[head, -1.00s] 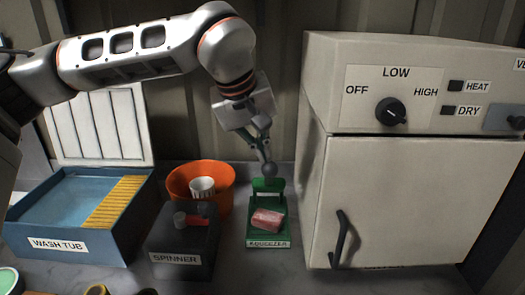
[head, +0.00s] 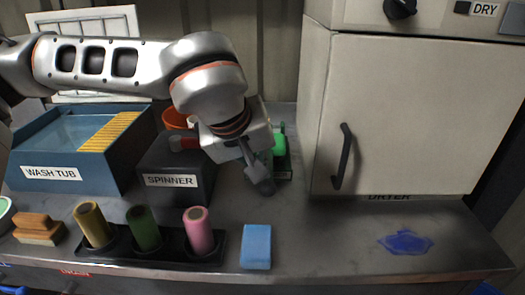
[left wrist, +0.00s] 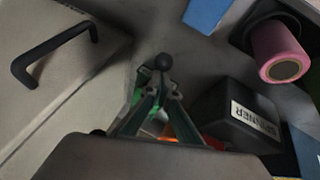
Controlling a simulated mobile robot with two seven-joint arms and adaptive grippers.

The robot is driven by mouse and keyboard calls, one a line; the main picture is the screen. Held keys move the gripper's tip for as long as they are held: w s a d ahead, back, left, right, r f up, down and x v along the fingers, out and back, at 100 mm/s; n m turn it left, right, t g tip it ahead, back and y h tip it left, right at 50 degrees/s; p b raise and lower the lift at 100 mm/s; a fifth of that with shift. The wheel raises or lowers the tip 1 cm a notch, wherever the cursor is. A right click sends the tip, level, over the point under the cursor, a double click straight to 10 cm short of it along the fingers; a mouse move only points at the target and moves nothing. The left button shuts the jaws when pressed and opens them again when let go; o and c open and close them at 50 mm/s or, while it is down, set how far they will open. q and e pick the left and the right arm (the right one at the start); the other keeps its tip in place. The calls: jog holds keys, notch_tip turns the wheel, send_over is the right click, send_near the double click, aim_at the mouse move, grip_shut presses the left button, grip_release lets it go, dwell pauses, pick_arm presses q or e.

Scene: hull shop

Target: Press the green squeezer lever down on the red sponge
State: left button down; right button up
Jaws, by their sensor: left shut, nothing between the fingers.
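The green squeezer (head: 281,144) stands between the spinner and the dryer in the head view, mostly hidden behind my left gripper. I cannot tell whether its lever is up or down. The red sponge is hidden from view now. My left gripper (head: 261,186) is shut and empty, pointing down in front of the squeezer. In the left wrist view, its closed fingers (left wrist: 162,75) end at a dark round tip, with bits of green beside them. I cannot tell if it touches the squeezer. My right gripper is not in view.
The dark spinner (head: 180,182) stands close on the left, with the blue wash tub (head: 60,172) beyond. The dryer (head: 410,120) and its handle (head: 343,155) rise on the right. A roller rack (head: 150,251) and a blue block (head: 256,246) lie in front.

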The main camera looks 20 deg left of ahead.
pick_arm(q)
notch_tip(320, 180, down, 2)
jog(key=shift+s+b, duration=0.15)
jog(key=shift+b, duration=0.15)
jog(key=shift+d+f, duration=0.1)
jog(key=shift+f, duration=0.1)
jog(key=shift+s, duration=0.1)
jog(key=shift+r, duration=0.1)
